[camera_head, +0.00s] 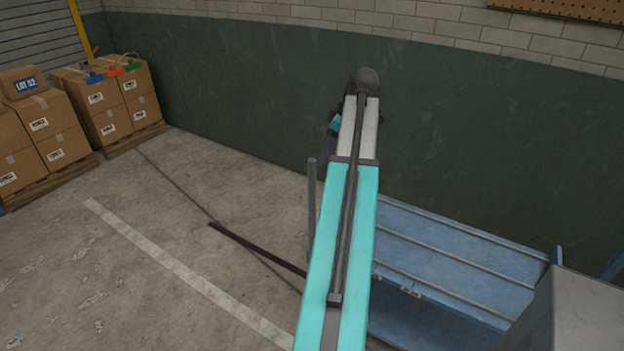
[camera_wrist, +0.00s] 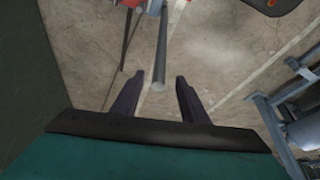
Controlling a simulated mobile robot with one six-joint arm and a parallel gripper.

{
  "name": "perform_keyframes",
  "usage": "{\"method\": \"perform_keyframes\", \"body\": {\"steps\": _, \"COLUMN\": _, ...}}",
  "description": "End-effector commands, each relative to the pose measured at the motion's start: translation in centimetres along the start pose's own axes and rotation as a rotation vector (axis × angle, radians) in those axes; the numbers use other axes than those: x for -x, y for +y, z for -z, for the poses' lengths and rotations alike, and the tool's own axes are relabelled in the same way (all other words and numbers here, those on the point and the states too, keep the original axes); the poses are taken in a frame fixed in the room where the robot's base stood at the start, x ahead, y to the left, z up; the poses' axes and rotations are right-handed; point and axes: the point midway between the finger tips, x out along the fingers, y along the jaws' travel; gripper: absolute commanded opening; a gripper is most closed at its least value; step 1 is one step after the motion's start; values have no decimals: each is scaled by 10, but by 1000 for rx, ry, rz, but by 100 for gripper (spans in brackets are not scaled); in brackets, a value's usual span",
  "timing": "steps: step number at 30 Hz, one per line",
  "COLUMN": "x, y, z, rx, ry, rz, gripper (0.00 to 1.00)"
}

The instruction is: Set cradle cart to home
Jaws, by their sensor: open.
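My gripper (camera_wrist: 160,79) is open in the wrist view, its two dark fingers spread apart. A grey round post (camera_wrist: 161,55) shows between the fingertips, its near end toward me; I cannot tell whether it is inside the jaws or beyond them. It touches neither finger visibly. A grey upright post (camera_head: 312,200) stands left of my teal arm in the head view, probably the same one. A dark bar (camera_head: 255,247) runs low over the floor toward its foot. I cannot clearly identify the cradle cart; my arm hides much of this area. In the head view the gripper is mostly hidden.
A blue railed structure (camera_head: 455,255) stands right of my arm, by the green wall (camera_head: 240,90). A grey-blue frame (camera_wrist: 268,118) is at the right of the wrist view. Stacked cartons (camera_head: 110,85) stand at the back left. Floor at left is open, with a painted line (camera_head: 180,268).

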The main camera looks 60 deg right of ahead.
Motion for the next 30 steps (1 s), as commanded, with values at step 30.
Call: {"method": "perform_keyframes", "body": {"steps": 30, "x": -107, "y": 0, "z": -1, "rx": -2, "ry": -1, "rz": 0, "gripper": 40}}
